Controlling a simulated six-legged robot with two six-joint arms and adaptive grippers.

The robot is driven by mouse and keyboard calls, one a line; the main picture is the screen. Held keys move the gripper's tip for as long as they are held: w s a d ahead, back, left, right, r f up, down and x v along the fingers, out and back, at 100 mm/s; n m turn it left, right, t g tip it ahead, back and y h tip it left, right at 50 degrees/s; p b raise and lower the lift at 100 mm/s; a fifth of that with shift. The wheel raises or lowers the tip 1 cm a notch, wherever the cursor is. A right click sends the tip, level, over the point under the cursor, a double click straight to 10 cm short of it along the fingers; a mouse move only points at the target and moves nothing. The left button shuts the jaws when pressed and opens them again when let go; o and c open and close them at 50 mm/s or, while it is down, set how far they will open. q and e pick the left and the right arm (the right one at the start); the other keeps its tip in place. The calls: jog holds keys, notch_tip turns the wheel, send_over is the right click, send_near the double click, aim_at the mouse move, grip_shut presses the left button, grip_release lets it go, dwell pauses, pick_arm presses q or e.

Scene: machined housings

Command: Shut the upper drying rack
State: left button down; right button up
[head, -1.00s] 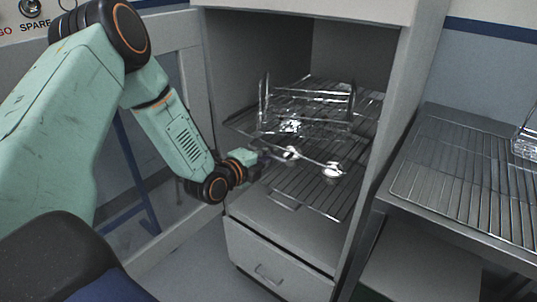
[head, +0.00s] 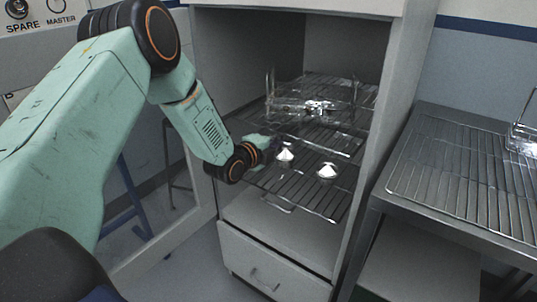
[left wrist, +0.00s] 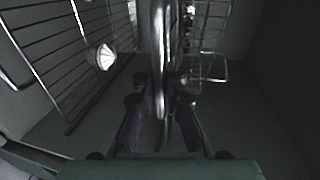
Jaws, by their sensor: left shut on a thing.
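The upper drying rack (head: 330,142) is a wire shelf inside the grey cabinet, and most of it is within the cabinet walls. A wire basket (head: 312,106) stands on it. My left gripper (head: 274,149) is at the rack's front left edge. In the left wrist view my left gripper (left wrist: 163,105) is shut on a shiny metal bar (left wrist: 160,45), which appears to be the rack's front handle. The fingers partly hide the grip. My right gripper is not in view.
A lower wire rack (head: 302,190) sticks out below, bearing two pale conical parts (head: 327,171). A drawer (head: 272,262) is shut beneath. The cabinet's open door is at left. A side bench with a wire grid (head: 455,185) stands at right.

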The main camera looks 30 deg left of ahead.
pick_arm(q)
jog(key=shift+w+r, duration=0.1)
jog(key=shift+w, duration=0.3)
jog(key=c, duration=1.4)
grip_release()
jog(key=v, duration=1.2)
jog(key=shift+d, duration=0.1)
